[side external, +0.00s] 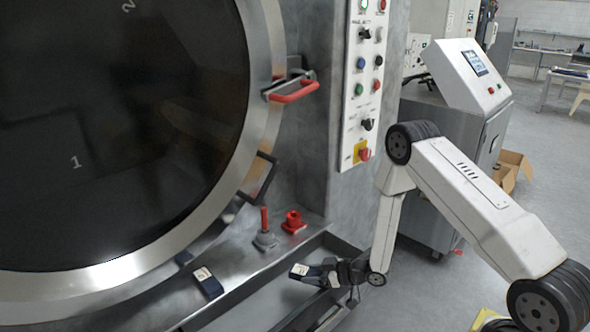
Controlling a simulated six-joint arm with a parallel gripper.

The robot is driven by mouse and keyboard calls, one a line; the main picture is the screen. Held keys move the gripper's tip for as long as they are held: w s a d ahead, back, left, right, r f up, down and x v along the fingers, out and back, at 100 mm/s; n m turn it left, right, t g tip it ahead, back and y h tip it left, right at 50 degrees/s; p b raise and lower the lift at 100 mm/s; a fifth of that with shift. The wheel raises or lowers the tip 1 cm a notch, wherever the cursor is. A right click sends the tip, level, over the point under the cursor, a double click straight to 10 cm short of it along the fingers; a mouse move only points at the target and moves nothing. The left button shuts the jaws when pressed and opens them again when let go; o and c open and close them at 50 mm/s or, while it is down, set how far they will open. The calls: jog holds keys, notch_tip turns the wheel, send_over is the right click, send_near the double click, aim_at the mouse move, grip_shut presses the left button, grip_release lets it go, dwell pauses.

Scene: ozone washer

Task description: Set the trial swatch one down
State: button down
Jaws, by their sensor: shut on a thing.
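A folded dark blue swatch with a white label (307,272) is held in my gripper (331,275), which is shut on it. The swatch appears over the open trough at the front of the machine, right of the ledge. I cannot read its label or judge its exact height. Another dark blue swatch with a pale label (208,284) lies on the metal ledge (235,268), to the left of my gripper. Whether that label carries a number is too small to tell.
A red-handled lever (264,238) and a red valve knob (293,222) stand on the ledge behind the gripper. The round washer door (262,90) with a red handle (292,92) fills the left. A control panel (361,80) is above. Bare ledge lies between lever and swatch.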

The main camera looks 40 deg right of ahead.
jog(key=shift+f, duration=0.45)
jog(key=shift+s+f, duration=0.15)
jog(key=shift+f, duration=0.1)
jog(key=shift+c, duration=0.3)
grip_release()
jog(key=shift+s, duration=0.1)
jog(key=shift+r, duration=0.5)
jog(key=v, duration=1.1)
jog(key=shift+s+d+r, duration=0.2)
jog(key=shift+d+r, duration=0.05)
jog(key=shift+r, duration=0.15)
jog(key=shift+w, duration=0.1)
